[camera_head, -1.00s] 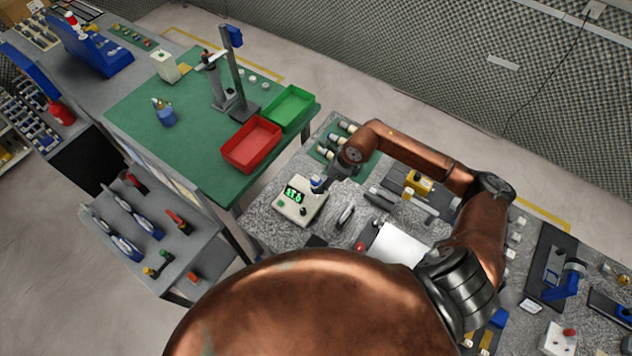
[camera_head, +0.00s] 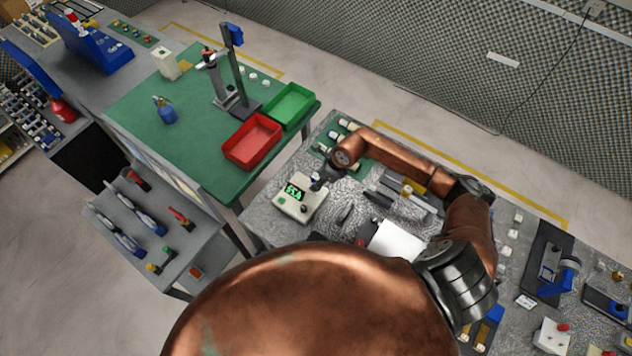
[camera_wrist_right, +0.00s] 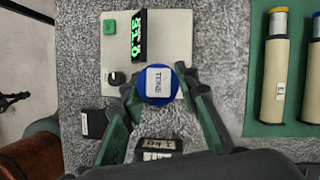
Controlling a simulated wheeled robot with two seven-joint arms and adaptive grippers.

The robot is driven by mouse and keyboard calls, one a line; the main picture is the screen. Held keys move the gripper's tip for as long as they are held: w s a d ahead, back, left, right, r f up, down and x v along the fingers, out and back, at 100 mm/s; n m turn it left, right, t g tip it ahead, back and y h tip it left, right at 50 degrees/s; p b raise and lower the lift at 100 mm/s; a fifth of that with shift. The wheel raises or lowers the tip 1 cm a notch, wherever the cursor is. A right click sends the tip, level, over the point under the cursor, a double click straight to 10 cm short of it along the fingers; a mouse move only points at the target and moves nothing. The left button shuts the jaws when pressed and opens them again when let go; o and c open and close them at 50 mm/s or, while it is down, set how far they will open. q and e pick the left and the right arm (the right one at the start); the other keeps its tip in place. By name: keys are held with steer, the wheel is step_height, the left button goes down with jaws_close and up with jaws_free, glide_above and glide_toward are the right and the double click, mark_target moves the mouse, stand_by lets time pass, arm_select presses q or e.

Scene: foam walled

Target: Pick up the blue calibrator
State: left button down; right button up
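The blue calibrator (camera_wrist_right: 142,98) is a round blue piece with a white label on top. In the right wrist view it is between the two fingertips of my right gripper (camera_wrist_right: 160,86), beside the cream box with the green display (camera_wrist_right: 178,30). The fingertips are close against both sides; whether they press on it is unclear. In the head view my right gripper (camera_head: 322,176) is over the right side of the same box (camera_head: 290,206) and mostly hides the calibrator. My left gripper is outside the views.
A small black block (camera_wrist_right: 158,149) and a black piece (camera_wrist_right: 94,123) lie close to the gripper. A red bin (camera_head: 251,141) and a green bin (camera_head: 291,106) stand on the green-topped table.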

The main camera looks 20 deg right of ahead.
steer(key=c, duration=0.5)
steer(key=shift+c, duration=0.2)
